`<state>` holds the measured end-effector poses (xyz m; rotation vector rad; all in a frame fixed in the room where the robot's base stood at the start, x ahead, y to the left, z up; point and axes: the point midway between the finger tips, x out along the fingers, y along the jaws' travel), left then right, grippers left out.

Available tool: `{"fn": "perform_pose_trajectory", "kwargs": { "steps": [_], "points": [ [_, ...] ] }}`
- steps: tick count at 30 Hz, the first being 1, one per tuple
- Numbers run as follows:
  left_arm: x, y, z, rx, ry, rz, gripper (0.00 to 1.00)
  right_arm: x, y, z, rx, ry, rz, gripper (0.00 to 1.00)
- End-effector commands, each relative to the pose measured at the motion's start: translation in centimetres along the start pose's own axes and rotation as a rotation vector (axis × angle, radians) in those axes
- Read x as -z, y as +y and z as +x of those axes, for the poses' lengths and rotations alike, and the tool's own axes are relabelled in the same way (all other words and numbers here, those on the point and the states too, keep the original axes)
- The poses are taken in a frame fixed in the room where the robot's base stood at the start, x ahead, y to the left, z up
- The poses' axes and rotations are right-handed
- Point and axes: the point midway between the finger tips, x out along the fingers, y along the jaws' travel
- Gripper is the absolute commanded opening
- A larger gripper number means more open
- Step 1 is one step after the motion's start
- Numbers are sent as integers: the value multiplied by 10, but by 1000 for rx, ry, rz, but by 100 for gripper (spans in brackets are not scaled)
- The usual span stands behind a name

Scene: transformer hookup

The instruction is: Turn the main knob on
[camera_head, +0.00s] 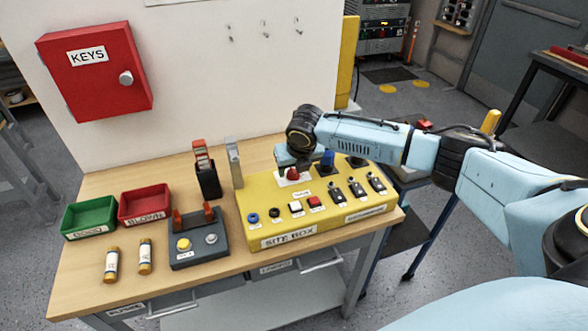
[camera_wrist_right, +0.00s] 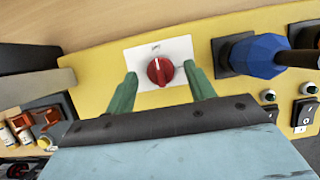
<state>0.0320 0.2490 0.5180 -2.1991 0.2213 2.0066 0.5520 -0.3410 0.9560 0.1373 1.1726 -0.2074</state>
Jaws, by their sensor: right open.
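The main knob is a red round knob on a white plate, on the top of the yellow site box (camera_head: 262,226). In the right wrist view the red knob (camera_wrist_right: 160,71) shows clearly, its grip bar about upright in the picture. In the head view the knob (camera_head: 293,173) is partly hidden by my right gripper (camera_head: 292,160). In the wrist view my right gripper (camera_wrist_right: 160,90) is open, with one green finger on each side of the knob and a gap on both sides. My left gripper is in neither view.
A blue plug (camera_head: 327,160) stands right of the knob, close to the right gripper. Buttons and switches line the box front. A grey unit (camera_head: 199,243), green bin (camera_head: 88,216), red bin (camera_head: 145,203) and two fuses sit to the left on the wooden table.

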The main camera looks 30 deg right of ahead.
Motion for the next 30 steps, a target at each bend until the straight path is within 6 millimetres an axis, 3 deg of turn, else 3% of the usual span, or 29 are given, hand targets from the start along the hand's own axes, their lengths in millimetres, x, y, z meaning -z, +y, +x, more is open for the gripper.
{"fn": "perform_pose_trajectory", "kwargs": {
  "steps": [11, 21, 30],
  "points": [
    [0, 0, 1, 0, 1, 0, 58, 0, 0, 7, 0, 0, 0, 54],
    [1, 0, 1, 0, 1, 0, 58, 0, 0, 6, 0, 0, 1, 12],
    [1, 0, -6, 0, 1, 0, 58, -1, 0, 5, 12, 1, 32, 10]
  ]
}}
